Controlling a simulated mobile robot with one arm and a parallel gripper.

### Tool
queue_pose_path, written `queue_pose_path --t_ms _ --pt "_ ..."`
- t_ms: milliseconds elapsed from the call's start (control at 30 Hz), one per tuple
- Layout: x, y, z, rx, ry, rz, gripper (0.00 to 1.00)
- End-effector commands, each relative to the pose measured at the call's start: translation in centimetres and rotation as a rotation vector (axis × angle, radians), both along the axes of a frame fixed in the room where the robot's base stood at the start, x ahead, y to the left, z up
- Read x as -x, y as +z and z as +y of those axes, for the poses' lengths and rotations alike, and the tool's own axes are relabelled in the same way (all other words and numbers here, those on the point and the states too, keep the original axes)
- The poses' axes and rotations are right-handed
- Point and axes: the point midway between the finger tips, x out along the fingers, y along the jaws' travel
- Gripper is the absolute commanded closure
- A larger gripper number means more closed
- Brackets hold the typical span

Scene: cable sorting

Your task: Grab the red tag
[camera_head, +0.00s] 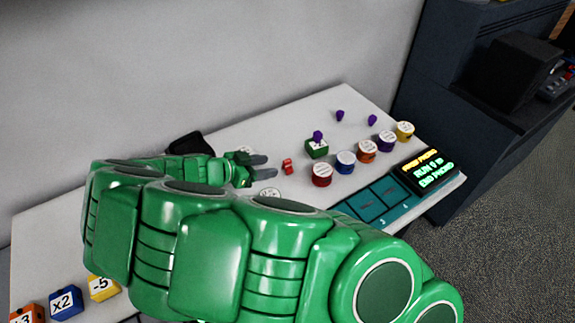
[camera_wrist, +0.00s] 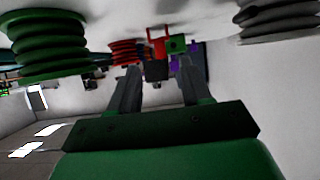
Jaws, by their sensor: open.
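The small red tag (camera_head: 287,166) stands on the white table, just right of my gripper (camera_head: 266,166). My gripper is open and empty, low over the table, its two dark fingers pointing right toward the tag. In the wrist view, which is upside down, the red tag (camera_wrist: 157,41) shows beyond and between the fingertips of my gripper (camera_wrist: 159,68), apart from them. A green block (camera_head: 317,150) with a purple peg in its top stands right of the tag.
A row of lidded cylinders starts with a red one (camera_head: 321,177) right of the tag. A teal slotted panel (camera_head: 362,211) and a lit black display (camera_head: 427,174) lie at the front right. Two purple pegs (camera_head: 340,116) (camera_head: 372,120) stand behind. Lettered blocks (camera_head: 66,303) are at lower left.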

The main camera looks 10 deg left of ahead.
Motion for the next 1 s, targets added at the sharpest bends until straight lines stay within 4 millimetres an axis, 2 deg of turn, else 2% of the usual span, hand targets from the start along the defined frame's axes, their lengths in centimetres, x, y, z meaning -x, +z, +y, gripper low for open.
queue_pose_path --t_ms 267,500,900,1000 --pt "-1.6 -0.9 -1.7 -0.001 -0.002 0.004 0.52" --pt "-3.8 -1.7 -3.9 0.002 -0.004 0.005 0.52" --pt "-4.6 -2.2 -4.5 0.000 -0.001 0.004 0.52" --pt "-4.6 -2.2 -4.5 -0.001 0.000 0.004 0.66"
